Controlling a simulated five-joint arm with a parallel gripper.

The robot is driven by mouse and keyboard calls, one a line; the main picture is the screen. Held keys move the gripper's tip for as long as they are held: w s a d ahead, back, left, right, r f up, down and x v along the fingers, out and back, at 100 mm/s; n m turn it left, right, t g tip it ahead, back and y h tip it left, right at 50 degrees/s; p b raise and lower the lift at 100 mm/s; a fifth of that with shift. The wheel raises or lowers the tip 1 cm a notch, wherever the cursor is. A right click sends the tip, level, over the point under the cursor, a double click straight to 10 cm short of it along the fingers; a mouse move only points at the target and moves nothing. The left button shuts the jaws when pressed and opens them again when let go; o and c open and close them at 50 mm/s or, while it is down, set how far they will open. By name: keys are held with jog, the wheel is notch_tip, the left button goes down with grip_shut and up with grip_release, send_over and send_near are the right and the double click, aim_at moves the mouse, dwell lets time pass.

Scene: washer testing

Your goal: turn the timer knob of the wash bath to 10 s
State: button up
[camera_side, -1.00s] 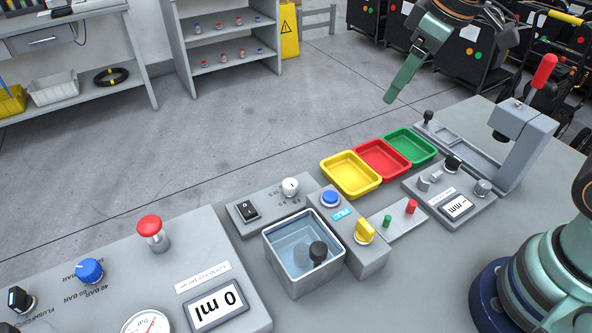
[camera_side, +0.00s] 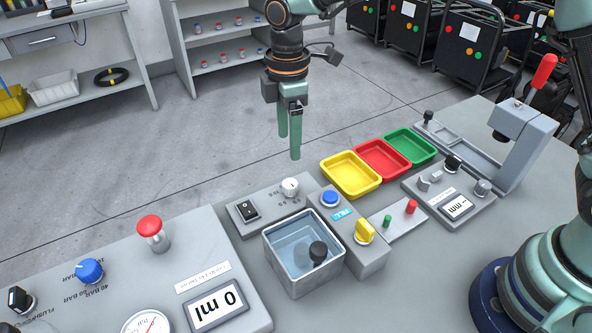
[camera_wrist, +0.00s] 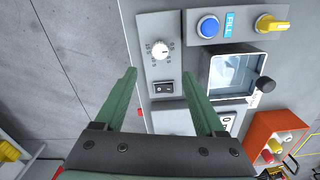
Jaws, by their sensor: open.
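The timer knob (camera_side: 290,187) is a small white dial on a grey panel (camera_side: 268,208) behind the wash bath (camera_side: 303,254), a square grey tank of clear liquid. A black rocker switch (camera_side: 248,209) is left of the knob. In the wrist view the knob (camera_wrist: 160,50) shows numbers around it, too small to read surely. My gripper (camera_side: 289,148) hangs above and just behind the knob, jaws pointing down, apart from it. In the wrist view its green fingers (camera_wrist: 165,82) are spread and empty, with the knob ahead of the gap.
A blue button (camera_side: 330,198) and a yellow knob (camera_side: 365,231) sit on the box right of the bath. Yellow (camera_side: 350,194), red and green trays lie farther right. A tall red mushroom button (camera_side: 150,228) stands at left. A black knob (camera_side: 318,250) shows at the bath.

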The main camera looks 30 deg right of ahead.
aim_at(290, 182)
notch_tip(290, 182, down, 11)
jog(key=shift+f, duration=0.1)
dwell(0.3)
grip_shut()
